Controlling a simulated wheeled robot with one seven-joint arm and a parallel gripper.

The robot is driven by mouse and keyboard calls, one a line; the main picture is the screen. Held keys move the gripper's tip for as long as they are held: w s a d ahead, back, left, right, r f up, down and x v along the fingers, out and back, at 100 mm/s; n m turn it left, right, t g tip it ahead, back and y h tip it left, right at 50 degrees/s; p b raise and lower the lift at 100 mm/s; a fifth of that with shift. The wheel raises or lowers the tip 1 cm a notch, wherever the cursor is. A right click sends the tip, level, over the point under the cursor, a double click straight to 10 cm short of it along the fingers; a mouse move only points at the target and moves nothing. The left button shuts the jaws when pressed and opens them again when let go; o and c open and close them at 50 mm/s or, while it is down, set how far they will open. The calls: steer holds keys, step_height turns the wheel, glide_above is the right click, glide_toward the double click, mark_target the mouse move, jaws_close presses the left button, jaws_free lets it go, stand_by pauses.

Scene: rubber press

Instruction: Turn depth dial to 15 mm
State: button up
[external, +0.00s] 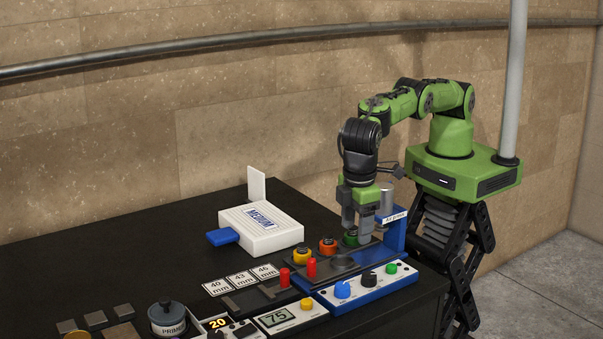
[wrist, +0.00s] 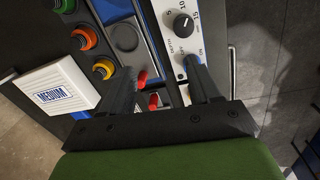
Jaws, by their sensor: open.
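The depth dial (wrist: 183,25) is a round black knob with a white pointer line on a pale panel (wrist: 172,44), with numbers around it. The pointer aims toward the top of the wrist view; its exact reading is too small to tell. In the external view, a black knob (external: 370,279) sits on the white-topped blue panel, between a blue knob (external: 342,289) and a green button (external: 391,268). My gripper (external: 358,228) is open and points down over the press area. In the wrist view its fingers (wrist: 163,68) are apart and empty, short of the dial.
Red posts (external: 311,267), yellow (external: 302,256), orange (external: 328,245) and green (external: 351,238) round pieces stand near my gripper. A white MEDIUM box (external: 262,230) is at left. A display reading 75 (external: 277,317) is at the front. Black tabletop (external: 140,252) is clear at back left.

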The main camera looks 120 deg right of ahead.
mark_target(369, 275)
steer(key=d+r+n+y+b, duration=0.35)
steer(key=n+y+b, duration=0.2)
steer(key=n, duration=1.45)
steer(key=x, duration=1.5)
steer(key=shift+s+a+f, duration=0.1)
steer(key=shift+s+a, duration=0.2)
steer(key=shift+a, duration=0.05)
steer(key=shift+c, duration=0.3)
steer(key=shift+m, duration=0.3)
steer(key=c, duration=1)
